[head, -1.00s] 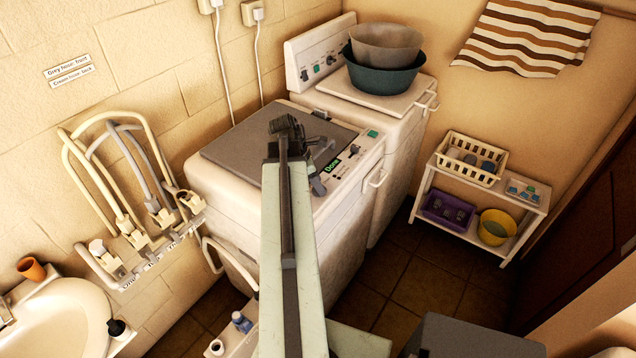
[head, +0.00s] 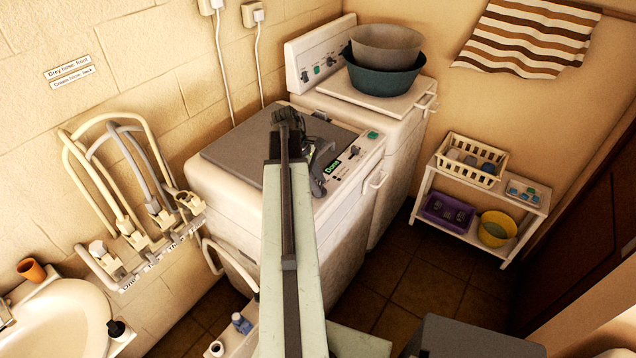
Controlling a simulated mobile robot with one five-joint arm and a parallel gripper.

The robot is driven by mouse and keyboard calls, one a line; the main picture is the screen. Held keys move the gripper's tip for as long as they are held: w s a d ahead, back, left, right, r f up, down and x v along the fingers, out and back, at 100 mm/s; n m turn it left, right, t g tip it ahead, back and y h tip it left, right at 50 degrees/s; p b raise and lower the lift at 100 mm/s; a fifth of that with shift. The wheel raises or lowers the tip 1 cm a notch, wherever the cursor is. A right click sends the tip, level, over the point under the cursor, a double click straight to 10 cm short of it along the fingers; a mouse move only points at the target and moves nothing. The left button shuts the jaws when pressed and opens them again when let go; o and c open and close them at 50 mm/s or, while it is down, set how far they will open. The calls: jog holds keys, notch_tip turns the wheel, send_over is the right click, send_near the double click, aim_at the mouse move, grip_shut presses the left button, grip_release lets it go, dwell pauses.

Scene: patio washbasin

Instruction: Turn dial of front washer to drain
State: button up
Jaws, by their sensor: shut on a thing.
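The front washer (head: 237,205) is a white machine with a grey top (head: 235,152) and a control panel along its right edge. A small lit green display (head: 332,167) sits on that panel; its word is too small to read surely. My gripper (head: 319,180) is down at the near end of the panel, just left of the display. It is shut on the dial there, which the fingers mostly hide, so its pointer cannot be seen. A dark knob (head: 354,152) and a green button (head: 372,134) are farther along the panel.
A second white machine behind carries stacked grey and teal basins (head: 385,75). Hoses (head: 125,170) hang on the left wall above a rack, beside a washbasin (head: 65,315). A white shelf (head: 480,205) stands at the right. Tiled floor is open between.

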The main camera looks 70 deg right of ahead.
jog(key=shift+d+m+y, duration=0.1)
jog(key=shift+m+y, duration=0.4)
jog(key=shift+m, duration=0.6)
jog(key=o, duration=1.4)
jog(key=p+v, duration=0.7)
jog(key=shift+w+r, duration=0.2)
jog(key=shift+r, duration=0.2)
